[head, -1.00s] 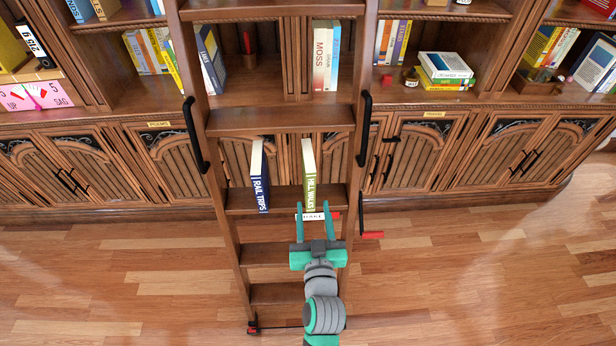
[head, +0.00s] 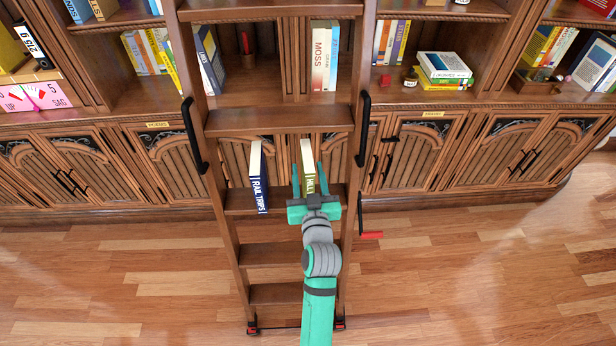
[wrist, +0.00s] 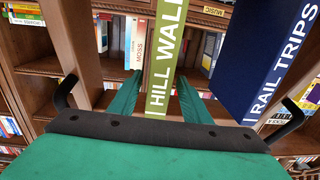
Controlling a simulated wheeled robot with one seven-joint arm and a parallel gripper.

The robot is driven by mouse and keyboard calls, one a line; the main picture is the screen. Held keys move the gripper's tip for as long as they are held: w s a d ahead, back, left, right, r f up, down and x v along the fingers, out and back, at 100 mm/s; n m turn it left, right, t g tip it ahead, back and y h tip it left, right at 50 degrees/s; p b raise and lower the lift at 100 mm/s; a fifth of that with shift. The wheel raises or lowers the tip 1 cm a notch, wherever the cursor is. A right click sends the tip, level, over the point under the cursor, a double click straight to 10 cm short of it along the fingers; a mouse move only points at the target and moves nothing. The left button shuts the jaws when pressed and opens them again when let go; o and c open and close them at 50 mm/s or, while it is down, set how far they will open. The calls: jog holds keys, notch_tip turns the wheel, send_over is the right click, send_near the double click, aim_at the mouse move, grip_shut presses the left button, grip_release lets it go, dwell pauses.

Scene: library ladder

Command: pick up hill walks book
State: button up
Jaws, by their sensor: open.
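The Hill Walks book (head: 308,163), green-spined with white lettering, stands upright on a tread of the wooden ladder (head: 268,207). In the wrist view the Hill Walks book (wrist: 165,58) rises between the two teal fingers of my gripper (wrist: 157,98). My gripper (head: 311,182) is open, with one finger on each side of the book. A gap shows between the book and the right finger in the wrist view. Whether either finger touches it I cannot tell. The lower part of the spine is partly hidden by my gripper in the head view.
The dark blue Rail Trips book (head: 259,178) stands on the same tread, left of Hill Walks in the head view. It shows close on the right in the wrist view (wrist: 262,62). Black handrails (head: 362,128) flank the ladder. Bookshelves stand behind; the wooden floor (head: 460,285) is clear.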

jog(key=shift+w, duration=1.7)
jog(key=shift+a, duration=0.1)
grip_shut()
jog(key=shift+r, duration=0.15)
